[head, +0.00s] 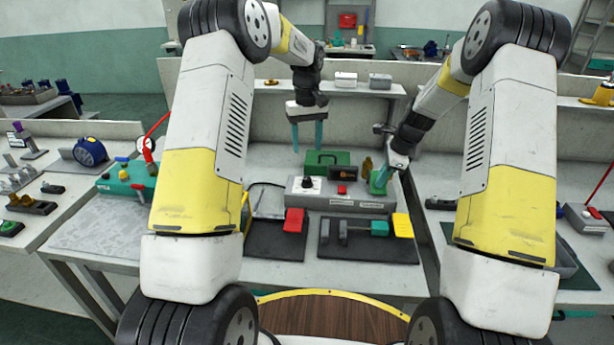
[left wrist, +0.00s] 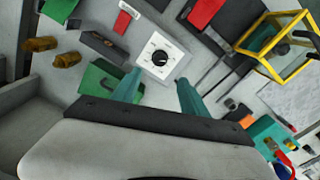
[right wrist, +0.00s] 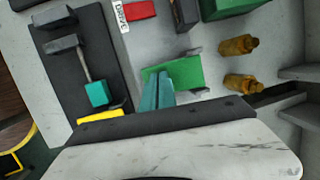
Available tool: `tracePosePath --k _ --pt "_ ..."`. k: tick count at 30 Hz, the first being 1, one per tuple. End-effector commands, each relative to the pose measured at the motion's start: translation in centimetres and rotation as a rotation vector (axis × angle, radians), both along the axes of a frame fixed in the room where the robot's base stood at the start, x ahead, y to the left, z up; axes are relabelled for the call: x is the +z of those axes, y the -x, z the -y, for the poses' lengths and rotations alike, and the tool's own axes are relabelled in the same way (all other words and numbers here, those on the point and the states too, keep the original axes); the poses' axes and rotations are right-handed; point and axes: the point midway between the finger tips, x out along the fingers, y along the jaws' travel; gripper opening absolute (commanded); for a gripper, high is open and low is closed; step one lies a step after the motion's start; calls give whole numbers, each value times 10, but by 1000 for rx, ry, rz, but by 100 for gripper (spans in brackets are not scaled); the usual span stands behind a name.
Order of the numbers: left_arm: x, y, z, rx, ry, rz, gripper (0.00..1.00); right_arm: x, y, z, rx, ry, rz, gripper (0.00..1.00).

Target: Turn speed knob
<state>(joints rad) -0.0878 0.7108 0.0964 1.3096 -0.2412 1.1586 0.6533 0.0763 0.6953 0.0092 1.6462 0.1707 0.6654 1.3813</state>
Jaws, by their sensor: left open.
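The speed knob is a small black knob (left wrist: 159,57) on a white square dial plate; it also shows in the head view (head: 307,183) on the left part of the grey control box (head: 345,201). My left gripper (head: 308,141) is open and empty, pointing down above and behind the knob. In the left wrist view its teal fingers (left wrist: 157,88) are apart, with the dial between and beyond their tips. My right gripper (head: 380,180) is at the box's right end. Its fingers (right wrist: 157,80) are together over a green block (right wrist: 186,73); I cannot tell whether they touch it.
A green case (head: 327,162) stands behind the box, with brass fittings (head: 366,167) to its right. A red button (head: 342,189) is right of the knob. In front are dark mats with a red block (head: 294,220), a hammer-like tool (head: 344,232) and a yellow block (head: 403,225).

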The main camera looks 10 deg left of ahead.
Motion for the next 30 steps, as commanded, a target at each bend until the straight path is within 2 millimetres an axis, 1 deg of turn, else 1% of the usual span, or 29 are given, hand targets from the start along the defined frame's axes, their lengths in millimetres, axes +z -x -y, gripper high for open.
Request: tracePosePath --k 5,12,18,21,24,30 --pt "-21 -1 0 3 -1 -5 52 -2 1 0 0 0 -5 0" --pt "-69 0 0 2 -1 -6 52 -2 1 0 0 0 -5 0" --pt "-102 0 0 3 0 -4 52 -2 1 0 0 0 -5 0" --pt "-112 -1 0 2 0 -2 52 -2 1 0 0 0 -4 0" --pt "-118 0 0 1 0 -2 52 -2 1 0 0 0 -4 0" --pt "-120 -1 0 2 -1 -1 52 -2 1 0 0 0 -4 0"
